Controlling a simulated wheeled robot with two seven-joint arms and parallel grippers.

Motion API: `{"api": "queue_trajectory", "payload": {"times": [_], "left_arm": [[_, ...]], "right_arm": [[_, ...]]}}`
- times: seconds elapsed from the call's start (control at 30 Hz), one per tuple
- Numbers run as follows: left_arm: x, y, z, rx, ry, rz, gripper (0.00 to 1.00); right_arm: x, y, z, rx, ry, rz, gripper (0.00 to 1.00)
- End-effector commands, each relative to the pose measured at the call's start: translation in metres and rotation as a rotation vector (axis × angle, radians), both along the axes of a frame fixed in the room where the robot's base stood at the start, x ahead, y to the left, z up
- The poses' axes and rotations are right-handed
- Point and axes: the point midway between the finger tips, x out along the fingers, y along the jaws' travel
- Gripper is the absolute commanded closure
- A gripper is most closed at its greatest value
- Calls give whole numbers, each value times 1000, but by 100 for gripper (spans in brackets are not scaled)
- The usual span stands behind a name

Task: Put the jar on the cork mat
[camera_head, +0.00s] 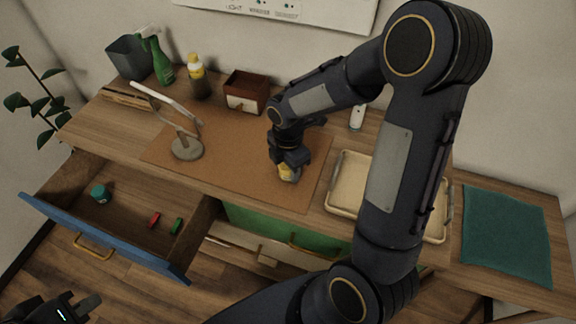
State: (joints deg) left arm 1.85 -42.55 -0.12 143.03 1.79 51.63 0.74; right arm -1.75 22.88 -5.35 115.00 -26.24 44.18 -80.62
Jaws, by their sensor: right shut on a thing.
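The cork mat (225,150) is a flat brown sheet on the wooden desk top. My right gripper (290,163) reaches down over the right part of the mat and is shut on a small jar. The jar (289,174) shows a yellowish band below the fingers; its upper part is hidden by the gripper. It is at or just above the mat; I cannot tell if it touches. My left gripper (75,308) is at the bottom left corner, partly cut off, away from the desk; its opening is unclear.
A lamp (187,147) stands on the mat's left. A wooden box (246,91), bottles (198,78) and a bin (129,58) line the back. A cream tray (350,180) lies right of the mat, partly behind my arm. An open drawer (120,225) juts out at front left.

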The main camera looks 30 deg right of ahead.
Motion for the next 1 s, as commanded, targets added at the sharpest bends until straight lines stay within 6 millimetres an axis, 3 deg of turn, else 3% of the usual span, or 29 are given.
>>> {"api": "queue_trajectory", "payload": {"times": [0.17,0.2,0.33,0.73,1.0], "left_arm": [[0,0,-3,0,0,0,100],[0,0,-2,0,0,0,100],[0,0,-2,0,0,0,100],[0,0,1,0,0,0,100],[0,0,3,0,0,0,100]], "right_arm": [[0,0,-4,0,0,0,81],[0,0,-2,0,0,0,52],[0,0,-2,0,0,0,35],[1,0,7,0,-4,0,34],[2,0,60,1,-9,0,34]]}}
